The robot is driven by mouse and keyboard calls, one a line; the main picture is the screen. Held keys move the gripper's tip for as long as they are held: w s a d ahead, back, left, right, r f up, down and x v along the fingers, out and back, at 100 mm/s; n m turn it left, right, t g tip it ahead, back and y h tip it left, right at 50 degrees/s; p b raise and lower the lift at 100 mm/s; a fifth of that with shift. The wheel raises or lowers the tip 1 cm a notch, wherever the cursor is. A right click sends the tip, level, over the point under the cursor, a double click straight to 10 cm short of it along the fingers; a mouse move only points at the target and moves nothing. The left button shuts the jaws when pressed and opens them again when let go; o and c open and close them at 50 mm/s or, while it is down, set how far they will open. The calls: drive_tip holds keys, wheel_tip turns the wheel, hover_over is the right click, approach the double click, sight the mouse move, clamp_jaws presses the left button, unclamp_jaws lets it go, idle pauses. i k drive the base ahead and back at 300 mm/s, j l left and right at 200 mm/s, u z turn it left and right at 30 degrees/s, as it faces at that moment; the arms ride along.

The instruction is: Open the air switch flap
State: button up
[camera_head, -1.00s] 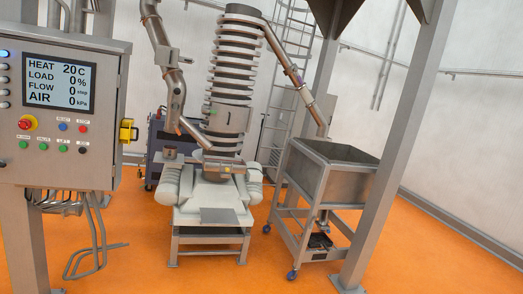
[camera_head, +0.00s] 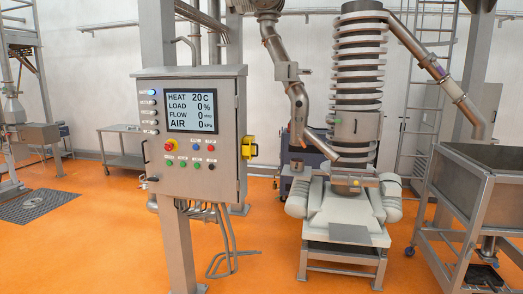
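A grey control cabinet (camera_head: 191,184) stands on a post left of the middle. Its screen (camera_head: 191,112) reads HEAT 20 C, LOAD 0 %, FLOW 0, AIR 0 kPa. A yellow switch box (camera_head: 248,147) with a dark part sits on the cabinet's right side. It may carry the air switch flap, but no label is readable and I cannot tell whether a flap there is open or shut. A red-and-yellow knob (camera_head: 171,146) and several coloured buttons are on the front. My gripper is not in view.
A spiral conveyor tower (camera_head: 358,90) on a white-topped base (camera_head: 345,209) stands right of the cabinet. A wheeled hopper (camera_head: 455,190) is at the right edge. A small table (camera_head: 122,160) stands behind left. The orange floor (camera_head: 90,240) is open at front left.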

sight(248, 152)
drive_tip(key=i+z, duration=0.3)
drive_tip(key=i, duration=3.75)
drive_tip(key=l, duration=0.1)
